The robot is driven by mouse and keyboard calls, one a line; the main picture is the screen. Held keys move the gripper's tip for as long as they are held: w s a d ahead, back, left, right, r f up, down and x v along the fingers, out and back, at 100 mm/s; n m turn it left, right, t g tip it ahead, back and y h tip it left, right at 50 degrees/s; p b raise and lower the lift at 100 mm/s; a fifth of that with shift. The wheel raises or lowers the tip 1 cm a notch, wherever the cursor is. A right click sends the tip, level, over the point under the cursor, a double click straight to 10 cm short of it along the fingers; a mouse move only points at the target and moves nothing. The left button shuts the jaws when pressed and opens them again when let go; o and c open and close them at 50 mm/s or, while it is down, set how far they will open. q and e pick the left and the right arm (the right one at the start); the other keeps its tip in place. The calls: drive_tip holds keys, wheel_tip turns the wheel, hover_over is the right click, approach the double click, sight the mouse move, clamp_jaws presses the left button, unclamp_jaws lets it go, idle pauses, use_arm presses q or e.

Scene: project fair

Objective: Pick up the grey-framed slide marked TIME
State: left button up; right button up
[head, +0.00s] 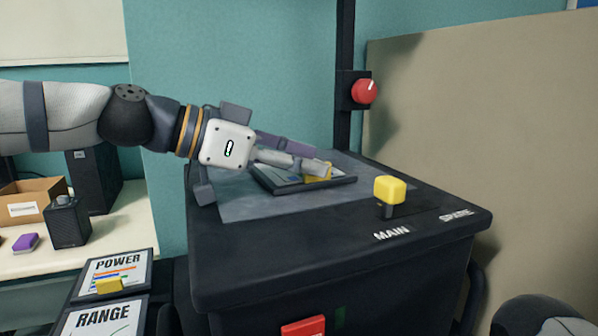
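A dark grey-framed slide (345,181) lies on the grey top panel of the black cabinet, in the middle of the head view. It has a yellow tab (319,168) on it. Its marking is hidden, so I cannot read whether it says TIME. My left gripper (314,168) reaches in from the left over the slide, its fingertip at the yellow tab. I cannot tell whether the fingers are closed on the tab. The slide appears flat on the panel. My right gripper is not in view.
The black cabinet (290,277) bears MAIN and SPARE labels and a yellow knob (390,189). A red knob (364,91) sits on the post behind. POWER (118,270) and RANGE (102,318) slides lie lower left. A side table (129,225) holds a cardboard box (28,200) and speaker-like boxes.

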use_arm(q)
clamp_jaws()
drive_tip(key=shift+r, duration=0.15)
